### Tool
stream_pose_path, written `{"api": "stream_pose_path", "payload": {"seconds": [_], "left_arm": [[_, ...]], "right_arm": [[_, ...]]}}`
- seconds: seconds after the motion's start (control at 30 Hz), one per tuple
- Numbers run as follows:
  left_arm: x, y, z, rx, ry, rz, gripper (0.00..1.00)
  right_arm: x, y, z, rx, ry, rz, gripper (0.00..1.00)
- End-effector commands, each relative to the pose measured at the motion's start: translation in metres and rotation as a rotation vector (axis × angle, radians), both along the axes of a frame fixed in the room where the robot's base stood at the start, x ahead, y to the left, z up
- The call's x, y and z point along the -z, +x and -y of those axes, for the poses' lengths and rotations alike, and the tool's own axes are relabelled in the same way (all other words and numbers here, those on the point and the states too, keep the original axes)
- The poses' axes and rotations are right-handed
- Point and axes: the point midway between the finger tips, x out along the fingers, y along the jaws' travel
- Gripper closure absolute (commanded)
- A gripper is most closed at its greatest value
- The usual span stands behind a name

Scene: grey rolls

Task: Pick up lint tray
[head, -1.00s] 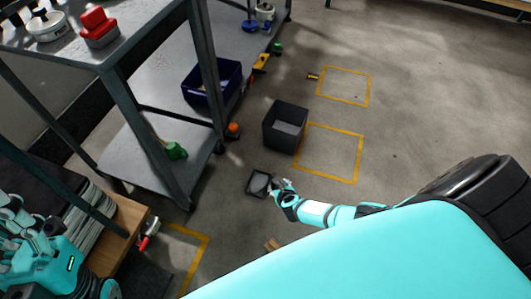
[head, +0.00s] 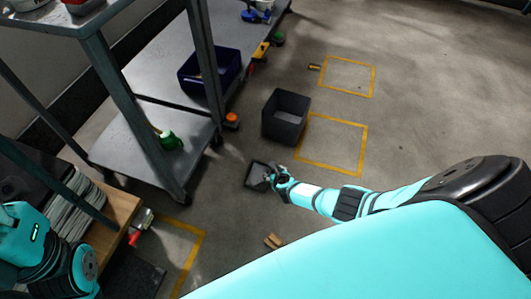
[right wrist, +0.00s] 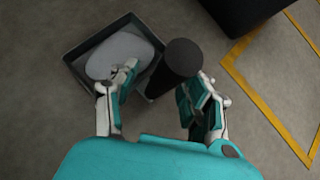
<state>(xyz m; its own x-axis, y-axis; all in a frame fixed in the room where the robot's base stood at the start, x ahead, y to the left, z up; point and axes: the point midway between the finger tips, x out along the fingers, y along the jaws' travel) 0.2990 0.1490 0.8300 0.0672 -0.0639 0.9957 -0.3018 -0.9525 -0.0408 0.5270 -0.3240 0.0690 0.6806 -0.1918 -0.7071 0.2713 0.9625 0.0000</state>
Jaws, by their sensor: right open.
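The lint tray (head: 252,179) is a small dark square tray on the floor, below the middle of the head view. In the right wrist view the tray (right wrist: 127,23) holds a pale grey rounded mass (right wrist: 108,52). A dark upright cylinder (right wrist: 184,58) stands at its right edge; whether it belongs to the tray is unclear. My right gripper (right wrist: 160,88) is open, with one finger over the tray and the other right of the cylinder. It also shows beside the tray in the head view (head: 276,179). My left arm is at lower left; its gripper is out of view.
A dark grey bin (head: 286,126) stands beyond the tray, near yellow floor markings (head: 365,140). A metal shelf cart (head: 110,150) with a blue bin (head: 190,80) is at left. A small brown block (head: 274,241) lies nearer me. Floor to the right is open.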

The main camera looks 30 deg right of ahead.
Motion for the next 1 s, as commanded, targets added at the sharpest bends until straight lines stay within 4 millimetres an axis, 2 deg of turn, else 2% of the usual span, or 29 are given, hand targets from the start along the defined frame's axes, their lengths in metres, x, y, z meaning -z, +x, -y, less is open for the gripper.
{"api": "stream_pose_path", "payload": {"seconds": [0.1, 0.4, 0.47, 1.0], "left_arm": [[-0.0004, -0.0001, 0.0, 0.0, 0.0, -0.001, 0.6], [-0.0003, -0.0001, 0.0001, 0.0, 0.0, 0.0, 0.6], [-0.0002, -0.0001, 0.0001, 0.0, 0.0, 0.0, 0.6], [-0.001, -0.0002, 0.0001, 0.001, -0.001, 0.0, 0.6]], "right_arm": [[-0.0005, -0.0002, -0.0001, 0.0, 0.0, 0.0, 0.55], [-0.0004, -0.0005, 0.0, 0.0, 0.0, 0.0, 0.94], [-0.0004, -0.0005, 0.0, 0.0, 0.0, 0.0, 1.0], [-0.0016, 0.0, -0.0004, 0.0, 0.001, 0.0, 1.0]]}}
